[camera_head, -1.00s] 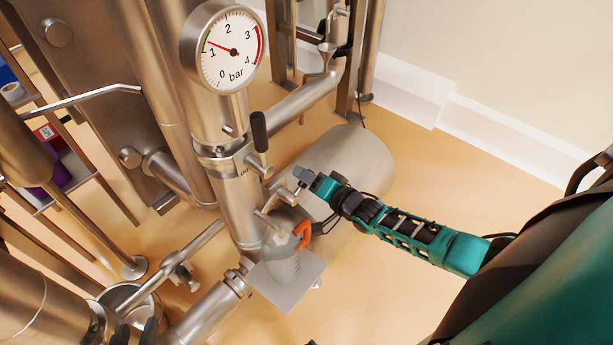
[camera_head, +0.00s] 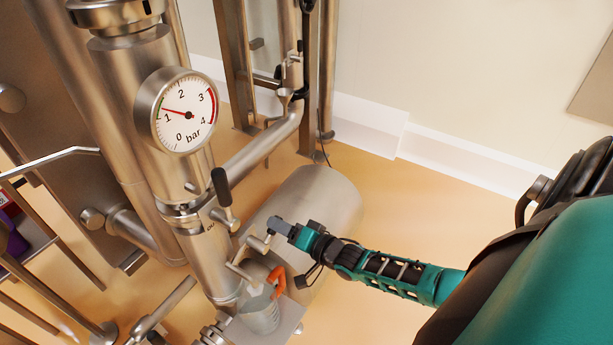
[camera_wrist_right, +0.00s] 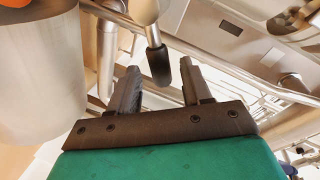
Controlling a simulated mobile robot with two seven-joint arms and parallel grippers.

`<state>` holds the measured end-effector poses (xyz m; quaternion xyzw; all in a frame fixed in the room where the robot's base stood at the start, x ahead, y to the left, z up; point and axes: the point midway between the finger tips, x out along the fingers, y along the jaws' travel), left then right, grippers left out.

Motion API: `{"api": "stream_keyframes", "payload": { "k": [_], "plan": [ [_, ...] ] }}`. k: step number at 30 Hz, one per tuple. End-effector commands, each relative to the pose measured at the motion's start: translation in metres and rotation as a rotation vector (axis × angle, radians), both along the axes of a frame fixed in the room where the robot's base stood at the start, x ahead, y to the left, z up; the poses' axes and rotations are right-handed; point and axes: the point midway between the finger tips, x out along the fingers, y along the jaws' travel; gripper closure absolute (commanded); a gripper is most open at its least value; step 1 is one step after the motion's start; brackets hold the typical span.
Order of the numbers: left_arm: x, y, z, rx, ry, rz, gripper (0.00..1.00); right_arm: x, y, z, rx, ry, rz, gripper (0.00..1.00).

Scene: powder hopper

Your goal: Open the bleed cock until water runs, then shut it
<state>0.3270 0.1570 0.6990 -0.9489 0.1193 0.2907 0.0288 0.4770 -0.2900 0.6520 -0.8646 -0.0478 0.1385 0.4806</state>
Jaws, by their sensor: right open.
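A steel pipe with a small side tap (camera_head: 240,268), which looks like the bleed cock, stands left of centre in the head view. A black-gripped lever (camera_head: 221,187) sits above it on the same pipe. A clear jug (camera_head: 260,312) with an orange handle stands below the tap; I cannot make out any water running. My right gripper (camera_head: 273,230) is open beside the tap fittings. In the right wrist view a black-tipped handle (camera_wrist_right: 158,62) shows ahead of the right gripper (camera_wrist_right: 155,78), between its fingers in the picture but apparently not gripped. My left gripper is out of view.
A round gauge (camera_head: 187,112) on the pipe reads a little above 1 bar. A plate (camera_head: 285,325) supports the jug. A large steel cylinder (camera_head: 325,205) lies behind my right gripper. Pipes and frames crowd the left; the floor (camera_head: 420,210) at right is clear.

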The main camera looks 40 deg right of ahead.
Motion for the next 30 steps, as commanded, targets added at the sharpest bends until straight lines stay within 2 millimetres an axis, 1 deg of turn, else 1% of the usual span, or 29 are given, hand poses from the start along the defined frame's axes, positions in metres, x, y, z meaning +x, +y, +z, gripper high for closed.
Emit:
{"api": "stream_keyframes", "payload": {
  "k": [1,6,12,15,18,30],
  "plan": [
    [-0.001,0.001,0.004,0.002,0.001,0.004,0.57,-0.012,-0.003,0.004,0.0,0.004,0.0,0.51],
    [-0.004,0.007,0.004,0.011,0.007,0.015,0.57,-0.048,-0.011,0.011,-0.001,0.004,0.0,0.51],
    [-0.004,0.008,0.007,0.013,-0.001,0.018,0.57,-0.081,-0.019,0.017,-0.002,0.004,0.0,0.51],
    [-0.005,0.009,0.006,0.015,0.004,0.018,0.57,-0.09,-0.02,0.019,-0.001,0.002,0.0,0.51],
    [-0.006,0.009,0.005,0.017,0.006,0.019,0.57,-0.095,-0.021,0.019,0.0,0.002,-0.001,0.51],
    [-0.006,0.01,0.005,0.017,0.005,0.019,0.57,-0.097,-0.022,0.019,0.0,0.001,0.0,0.51]
  ]
}}
